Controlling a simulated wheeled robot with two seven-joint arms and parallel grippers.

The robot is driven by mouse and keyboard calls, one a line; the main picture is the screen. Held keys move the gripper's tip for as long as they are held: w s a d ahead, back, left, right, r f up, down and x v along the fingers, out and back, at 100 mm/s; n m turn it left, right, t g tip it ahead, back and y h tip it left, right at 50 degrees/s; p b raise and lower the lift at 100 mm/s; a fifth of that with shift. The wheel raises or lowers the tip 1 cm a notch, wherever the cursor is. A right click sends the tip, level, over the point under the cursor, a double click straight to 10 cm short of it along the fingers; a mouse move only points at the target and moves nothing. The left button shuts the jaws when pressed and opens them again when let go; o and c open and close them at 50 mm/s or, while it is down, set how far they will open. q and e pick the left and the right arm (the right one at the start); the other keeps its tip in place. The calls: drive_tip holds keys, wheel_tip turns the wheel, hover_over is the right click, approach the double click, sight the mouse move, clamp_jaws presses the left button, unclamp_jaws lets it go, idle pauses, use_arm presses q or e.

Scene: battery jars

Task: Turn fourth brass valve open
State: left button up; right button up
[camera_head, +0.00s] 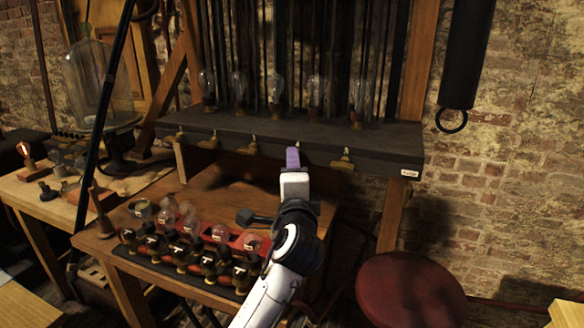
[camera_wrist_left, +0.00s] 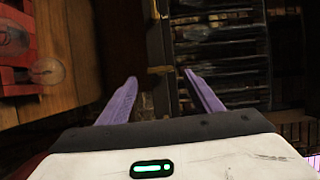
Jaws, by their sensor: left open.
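Several small brass valves line the front edge of a dark shelf in the head view, such as the third from the left (camera_head: 252,146) and the rightmost (camera_head: 343,160). The fourth from the left is mostly hidden behind my left gripper (camera_head: 293,158), whose purple fingers are at the shelf's front edge. In the left wrist view the fingers (camera_wrist_left: 160,76) are open, with a small brass piece (camera_wrist_left: 160,70) showing in the gap near the fingertips. I cannot tell whether they touch it. My right gripper is not in view.
Glass bulbs (camera_head: 315,90) stand on the dark shelf (camera_head: 390,140) above the valves. A red rack of jars (camera_head: 215,235) sits on the wooden table below. A red round stool (camera_head: 410,290) stands at the right. A black cylinder with a ring (camera_head: 467,50) hangs at upper right.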

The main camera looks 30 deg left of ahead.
use_arm(q)
drive_tip(key=v, duration=0.4)
drive_tip(key=shift+s, duration=0.15)
drive_tip(key=s+d+f+g+h, duration=0.1)
drive_tip(key=s+d+f+h, duration=0.15)
drive_tip(key=f, duration=0.65)
drive_tip(key=s+d+f+n+g+h, duration=0.1)
drive_tip(key=s+d+f+h, duration=0.2)
drive_tip(key=f, duration=0.6)
drive_tip(key=s+d+f+h, duration=0.1)
drive_tip(key=d+f+h, duration=0.25)
drive_tip(key=f, duration=0.55)
drive_tip(key=s+d+f+n+g+h, duration=0.2)
drive_tip(key=s+d+f+n, duration=0.1)
drive_tip(key=s+f, duration=0.5)
drive_tip(key=s+d+f+n+g+h, duration=0.2)
drive_tip(key=s+d+f+n, duration=0.2)
drive_tip(key=s+f, duration=0.4)
drive_tip(key=s, duration=0.4)
drive_tip(key=shift+s+d+n, duration=0.3)
drive_tip(key=shift+d, duration=0.1)
